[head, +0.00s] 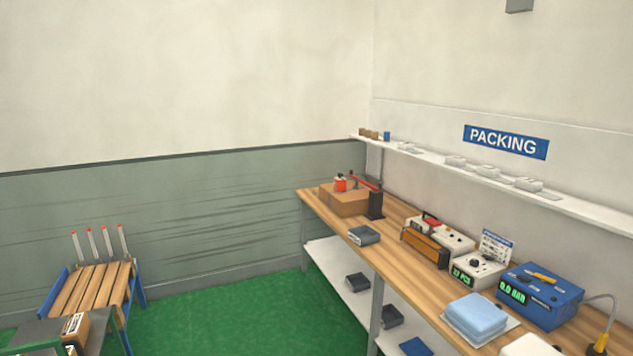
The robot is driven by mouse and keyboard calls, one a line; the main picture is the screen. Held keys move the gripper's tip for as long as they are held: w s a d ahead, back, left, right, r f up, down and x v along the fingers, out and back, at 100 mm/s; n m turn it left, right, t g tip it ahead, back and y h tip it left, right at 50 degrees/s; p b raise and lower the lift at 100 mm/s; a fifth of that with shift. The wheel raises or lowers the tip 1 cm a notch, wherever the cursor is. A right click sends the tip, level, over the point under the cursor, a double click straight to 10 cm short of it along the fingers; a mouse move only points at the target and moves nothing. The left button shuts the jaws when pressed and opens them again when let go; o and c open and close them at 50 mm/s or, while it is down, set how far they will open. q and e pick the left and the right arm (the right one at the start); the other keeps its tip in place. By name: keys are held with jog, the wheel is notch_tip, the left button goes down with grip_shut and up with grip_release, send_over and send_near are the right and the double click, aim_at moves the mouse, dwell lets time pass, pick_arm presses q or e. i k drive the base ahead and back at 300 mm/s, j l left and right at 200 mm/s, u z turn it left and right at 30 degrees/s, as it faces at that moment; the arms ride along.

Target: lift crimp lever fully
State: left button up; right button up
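A lever with a red arm (365,183) sits on a dark upright stand (376,206) at the far end of the wooden bench. It looks like the crimp lever, but it is small and far off, so I cannot be sure. The red arm slants down slightly to the right and meets the top of the stand. Cardboard boxes (350,203) are directly beside and behind it. Neither of my grippers is in view, and nothing of mine shows near the lever.
The bench (392,225) carries a grey box (364,236), an orange-fronted machine (425,246), a blue unit (540,296) reading 0.0 BAR and a folded blue pad (476,314). Green floor (235,318) between is clear.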

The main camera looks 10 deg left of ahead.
aim_at(357, 179)
jog(key=u, duration=0.15)
jog(key=i+j+u, duration=0.1)
jog(key=i+u, duration=0.3)
jog(key=i, duration=3.2)
jog(key=i+j+z, duration=0.15)
jog(key=i+z, duration=0.3)
jog(key=i+j+z, duration=0.4)
jog(key=i, duration=0.15)
jog(key=i+j+z, duration=1.05)
jog(key=j+z, duration=0.25)
jog(key=j, duration=0.35)
jog(key=i, duration=0.45)
